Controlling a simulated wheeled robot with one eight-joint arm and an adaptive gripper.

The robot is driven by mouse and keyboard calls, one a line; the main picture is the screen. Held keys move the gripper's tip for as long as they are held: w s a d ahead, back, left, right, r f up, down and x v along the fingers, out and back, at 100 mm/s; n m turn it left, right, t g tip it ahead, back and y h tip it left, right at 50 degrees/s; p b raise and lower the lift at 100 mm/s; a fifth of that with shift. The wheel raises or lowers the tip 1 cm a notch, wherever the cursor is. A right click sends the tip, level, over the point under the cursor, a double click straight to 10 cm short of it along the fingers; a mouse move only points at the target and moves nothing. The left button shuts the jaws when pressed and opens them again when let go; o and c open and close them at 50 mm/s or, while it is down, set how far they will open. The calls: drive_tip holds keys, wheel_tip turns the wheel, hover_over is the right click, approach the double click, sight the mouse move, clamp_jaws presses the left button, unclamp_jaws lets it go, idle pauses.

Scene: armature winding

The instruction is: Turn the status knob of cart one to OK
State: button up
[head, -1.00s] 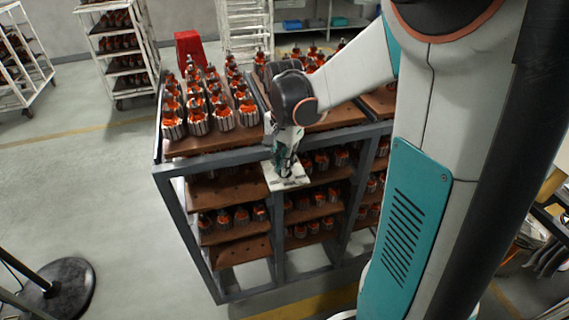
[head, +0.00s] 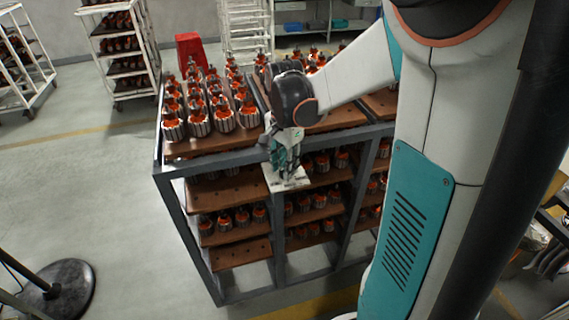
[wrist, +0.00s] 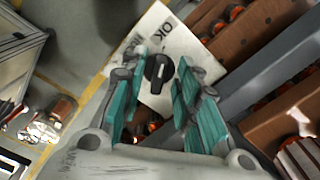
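The status knob (wrist: 156,73) is a black round knob with a pale pointer line, on a white status plate (wrist: 175,38) marked "OK" along its upper edge; other lettering is partly hidden by a finger. The plate (head: 291,181) is fixed at the front of cart one (head: 232,151), by a post. My gripper (wrist: 160,84) is open, with its teal fingers on either side of the knob and a visible gap to it. In the head view my gripper (head: 287,172) is just above the plate and hides the knob.
Cart one carries several orange-and-silver armatures (head: 197,108) on brown shelves. White racks (head: 118,50) and a red bin (head: 191,50) stand behind. A black round stand base (head: 62,285) is on the floor at lower left.

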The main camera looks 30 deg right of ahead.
wheel_tip(320, 180, up, 12)
idle(0.8)
idle(0.3)
